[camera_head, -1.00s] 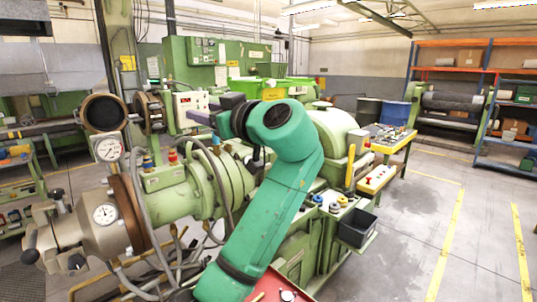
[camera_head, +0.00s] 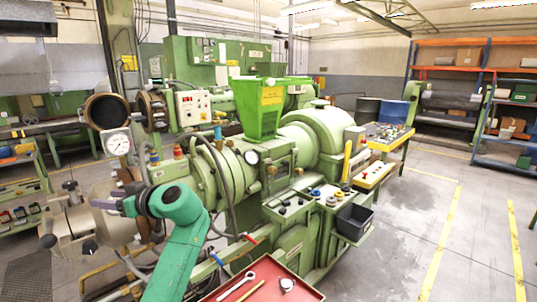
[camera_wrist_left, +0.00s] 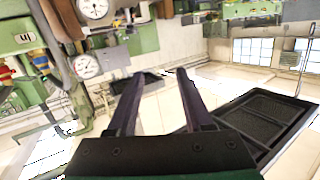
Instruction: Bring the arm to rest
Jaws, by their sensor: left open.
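My left arm (camera_head: 180,250) is green and comes up from the bottom of the head view, its wrist bent toward the left. My left gripper (camera_head: 112,203) points left, in front of the grey end parts of the extruder (camera_head: 102,215). In the left wrist view the two dark fingers of the gripper (camera_wrist_left: 160,92) stand apart with nothing between them. The floor and a black tray show beyond them. My right gripper is in neither view.
The green extruder with its hopper (camera_head: 262,108) fills the middle. A red tray (camera_head: 265,283) with tools is at the bottom, and a black bin (camera_head: 354,222) hangs on the machine's right side. Shelves (camera_head: 455,75) stand at the back right. The floor at right (camera_head: 410,240) is clear.

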